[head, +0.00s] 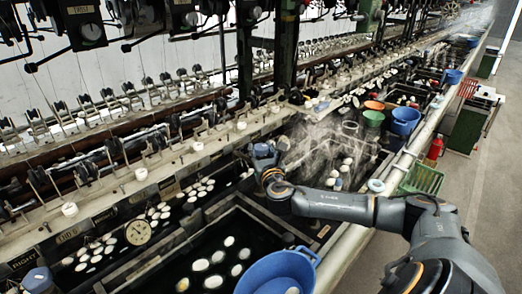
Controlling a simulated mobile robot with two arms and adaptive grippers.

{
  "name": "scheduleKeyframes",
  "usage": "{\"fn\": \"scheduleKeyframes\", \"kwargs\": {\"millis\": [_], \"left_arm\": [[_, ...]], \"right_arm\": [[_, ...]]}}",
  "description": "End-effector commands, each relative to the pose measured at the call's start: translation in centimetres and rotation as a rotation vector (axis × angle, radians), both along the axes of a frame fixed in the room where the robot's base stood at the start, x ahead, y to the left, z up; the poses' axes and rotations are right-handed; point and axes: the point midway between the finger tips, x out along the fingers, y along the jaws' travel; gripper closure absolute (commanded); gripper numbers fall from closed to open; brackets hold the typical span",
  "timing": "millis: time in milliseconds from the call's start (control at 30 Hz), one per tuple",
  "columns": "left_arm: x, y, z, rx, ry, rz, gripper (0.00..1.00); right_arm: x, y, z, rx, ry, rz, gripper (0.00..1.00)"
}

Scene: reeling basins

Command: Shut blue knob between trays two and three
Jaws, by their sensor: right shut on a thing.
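A blue-grey knob (262,150) stands at the head-view centre, on the divider between two dark basins. My right arm reaches in from the right, and my right gripper (268,174) is shut on the knob from the near side. The fingers are small here and partly hidden by my wrist, and the knob's turn angle cannot be read. The near basin (305,240) holds white cocoons in dark water. The basin beyond (372,160) also holds some cocoons, with steam over it. Tray numbers are not readable. My left gripper is not in view.
A blue basin (277,274) sits at the near edge. Beyond my arm are a green crate (422,178), a blue bucket (405,120), a green bowl (373,117) and a red bottle (434,148). Reeling machinery hangs above.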

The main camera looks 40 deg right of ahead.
Motion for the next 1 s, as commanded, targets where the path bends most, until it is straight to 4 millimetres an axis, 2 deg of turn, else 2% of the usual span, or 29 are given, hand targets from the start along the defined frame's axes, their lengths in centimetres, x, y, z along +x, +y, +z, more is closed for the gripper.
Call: {"fn": "scheduleKeyframes", "kwargs": {"millis": [367,700,1000], "left_arm": [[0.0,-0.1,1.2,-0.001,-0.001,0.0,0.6],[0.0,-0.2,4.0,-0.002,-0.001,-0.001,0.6],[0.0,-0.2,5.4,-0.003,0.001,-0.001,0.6]], "right_arm": [[0.1,0.1,0.2,0.004,0.0,-0.071,0.91],[0.2,0.2,0.3,0.008,0.0,-0.32,0.91],[0.2,0.2,0.1,0.004,0.002,-0.545,0.91]]}}
